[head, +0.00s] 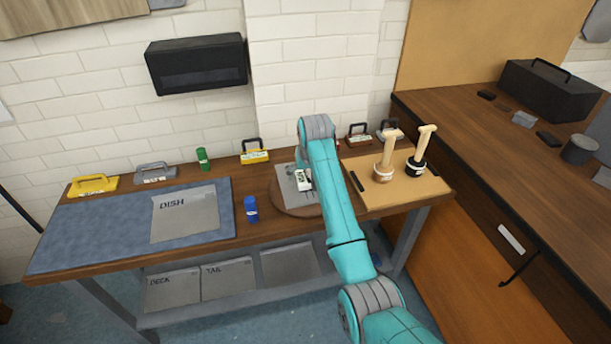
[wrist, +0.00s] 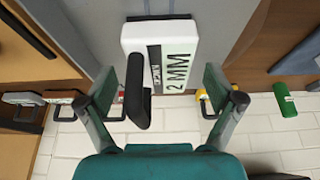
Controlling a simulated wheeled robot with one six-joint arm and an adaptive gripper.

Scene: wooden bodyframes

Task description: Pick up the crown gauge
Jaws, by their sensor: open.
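A white gauge block (head: 304,179) with a black handle stands over the grey sheet on the round board; in the wrist view the block (wrist: 181,55) reads "2 MM". A smaller dark label line is hard to read, so I cannot confirm that it is the crown gauge. My gripper (wrist: 158,82) is open, with one finger on each side of the block's handle (wrist: 138,92) and no visible contact. The handle is nearer the left finger. In the head view my arm hides most of my gripper.
Other handled gauges line the bench's back edge: a yellow one (head: 93,185), a grey one (head: 155,172), another yellow one (head: 255,154) and a brown one (head: 359,136). Two wooden-handled tools (head: 385,160) (head: 420,153) stand on the tan board (head: 405,190). A blue bottle (head: 251,209) stands left.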

